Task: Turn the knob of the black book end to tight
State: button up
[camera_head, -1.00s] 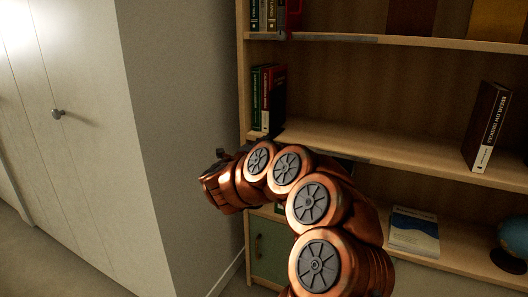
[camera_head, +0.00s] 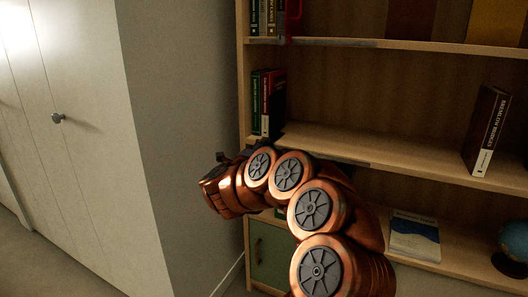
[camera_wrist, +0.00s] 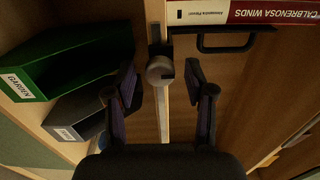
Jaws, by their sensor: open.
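The black book end (camera_wrist: 226,49) shows in the wrist view as a thin black frame against the books and shelf edge. Its round grey knob (camera_wrist: 159,70) faces the camera at the shelf board's edge. My gripper (camera_wrist: 161,76) is open, with one dark finger on each side of the knob and visible gaps between. The fingers look apart from the knob, though the depth is hard to judge. In the head view my arm reaches to the left end of the middle shelf. My fingers and the knob cannot be made out there.
The wooden bookcase (camera_head: 405,160) holds a dark book (camera_head: 486,130) and a globe (camera_head: 512,240). A white cabinet (camera_head: 90,150) stands left.

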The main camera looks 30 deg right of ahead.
jog(key=shift+a, duration=0.1)
jog(key=v, duration=1.2)
